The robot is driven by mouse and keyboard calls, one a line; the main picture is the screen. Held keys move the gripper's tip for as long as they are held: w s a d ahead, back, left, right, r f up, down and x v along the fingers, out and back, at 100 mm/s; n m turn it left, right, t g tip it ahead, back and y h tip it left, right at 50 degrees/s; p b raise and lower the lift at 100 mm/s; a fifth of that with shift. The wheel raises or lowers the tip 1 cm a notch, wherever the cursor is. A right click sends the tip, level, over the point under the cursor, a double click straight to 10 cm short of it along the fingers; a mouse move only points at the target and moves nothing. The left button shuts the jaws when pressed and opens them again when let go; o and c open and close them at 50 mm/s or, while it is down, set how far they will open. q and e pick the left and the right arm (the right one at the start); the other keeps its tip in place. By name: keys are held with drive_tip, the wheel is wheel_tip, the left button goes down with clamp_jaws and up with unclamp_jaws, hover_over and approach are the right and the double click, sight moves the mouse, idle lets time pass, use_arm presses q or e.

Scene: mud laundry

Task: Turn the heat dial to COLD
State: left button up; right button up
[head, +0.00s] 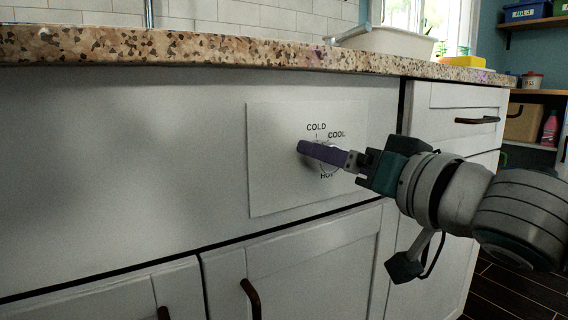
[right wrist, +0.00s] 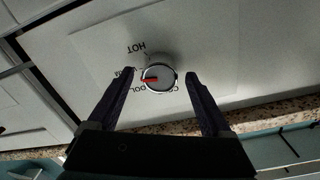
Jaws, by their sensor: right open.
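The heat dial (right wrist: 159,77) is a round white knob with a silver rim on a pale panel (head: 268,185) in the cabinet front. In the wrist view, the right gripper (right wrist: 159,75) is open, one finger on each side of the knob with gaps. My left gripper is out of view.
A speckled stone countertop (head: 200,48) overhangs the panel. Cabinet doors with dark handles (head: 251,298) lie below, and a drawer (head: 455,100) is to the right. A white basin (head: 390,41) sits on the counter.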

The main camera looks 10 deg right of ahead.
drive_tip(key=shift+w+a, duration=0.1)
drive_tip(key=shift+w, duration=0.15)
drive_tip(key=shift+c, duration=0.3)
clamp_jaws()
